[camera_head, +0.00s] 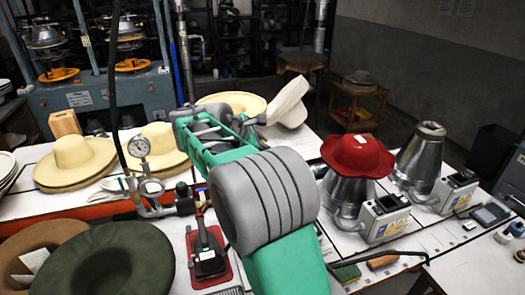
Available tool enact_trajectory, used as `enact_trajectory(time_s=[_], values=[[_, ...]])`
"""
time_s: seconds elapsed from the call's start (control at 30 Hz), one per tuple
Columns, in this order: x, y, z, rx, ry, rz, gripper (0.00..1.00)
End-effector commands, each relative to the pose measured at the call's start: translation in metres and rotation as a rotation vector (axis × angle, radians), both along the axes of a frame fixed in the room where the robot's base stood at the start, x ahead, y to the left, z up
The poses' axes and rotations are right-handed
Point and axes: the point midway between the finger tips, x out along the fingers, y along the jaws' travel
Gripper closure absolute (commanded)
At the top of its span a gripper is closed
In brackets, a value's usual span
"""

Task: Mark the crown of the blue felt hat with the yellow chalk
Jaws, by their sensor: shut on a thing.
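My grey and green arm rises from the bottom centre and covers the middle of the table. Its far teal and grey part reaches toward the back left, above the table. I cannot make out gripper fingers or anything held; they are hidden by the arm or too small to tell. I see no blue felt hat and no yellow chalk. The hats in view are a red one (357,155) on a metal cone (346,190), a dark green one (108,262), a brown one (30,250) and several cream ones (75,160).
A second metal cone (420,155) stands bare at the right, with control boxes (385,217) in front. A pressure gauge (139,146) on pipework rises left of my arm. A cream hat (289,102) lies tilted at the back. A red-based device (209,255) sits beside the green hat.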

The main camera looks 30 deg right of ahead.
Motion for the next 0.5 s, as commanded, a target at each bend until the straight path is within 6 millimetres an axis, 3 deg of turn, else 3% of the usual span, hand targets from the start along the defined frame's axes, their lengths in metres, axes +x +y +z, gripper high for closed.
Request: enact_trajectory(time_s=[0.2,0.5], values=[[0.001,0.0,0.023,0.001,-0.002,0.0,1.0],[0.0,0.0,0.025,0.0,0.0,0.0,1.0]])
